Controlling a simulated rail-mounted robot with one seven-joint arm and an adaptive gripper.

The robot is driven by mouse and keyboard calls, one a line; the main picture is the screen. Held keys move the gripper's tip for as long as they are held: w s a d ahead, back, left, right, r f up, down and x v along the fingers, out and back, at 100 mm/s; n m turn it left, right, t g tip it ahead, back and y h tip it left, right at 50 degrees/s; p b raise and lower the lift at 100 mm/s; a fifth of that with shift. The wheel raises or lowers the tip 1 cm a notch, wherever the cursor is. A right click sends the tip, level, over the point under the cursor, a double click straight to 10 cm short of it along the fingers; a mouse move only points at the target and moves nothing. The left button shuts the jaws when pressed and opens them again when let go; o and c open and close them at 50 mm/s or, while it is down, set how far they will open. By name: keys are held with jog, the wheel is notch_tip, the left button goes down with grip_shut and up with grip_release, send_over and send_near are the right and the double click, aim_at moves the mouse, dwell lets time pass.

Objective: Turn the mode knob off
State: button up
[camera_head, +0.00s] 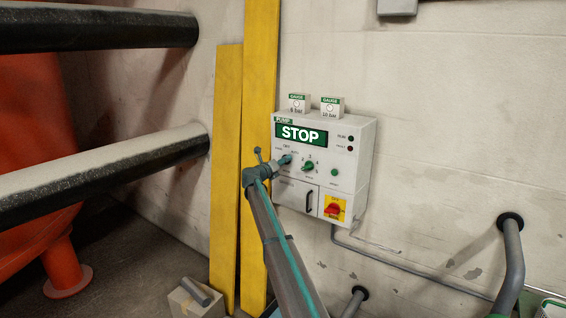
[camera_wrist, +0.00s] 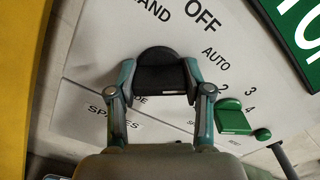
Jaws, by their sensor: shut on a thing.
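The white pump control box (camera_head: 362,150) hangs on the wall and its screen (camera_head: 300,134) reads STOP. In the wrist view the dark, round-topped mode knob (camera_wrist: 160,68) sits among the labels HAND, OFF and AUTO. My gripper (camera_head: 282,162) is at the left part of the box front. In the wrist view its two teal-grey fingers are on either side of the knob and shut on it. Which label the knob points to cannot be told, as its pointer does not show. In the head view the gripper hides the knob.
A green selector knob (camera_head: 307,166) is close to the right of my gripper. A green button (camera_head: 334,172) and a red switch on yellow (camera_head: 333,208) are farther right. Two gauge boxes (camera_head: 331,106) stand on top. Yellow posts (camera_head: 260,90) rise at the left.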

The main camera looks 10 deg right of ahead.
jog(key=shift+n, duration=0.6)
jog(key=o, duration=1.2)
jog(key=shift+c, duration=0.2)
jog(key=shift+a, duration=0.1)
jog(key=v, duration=1.2)
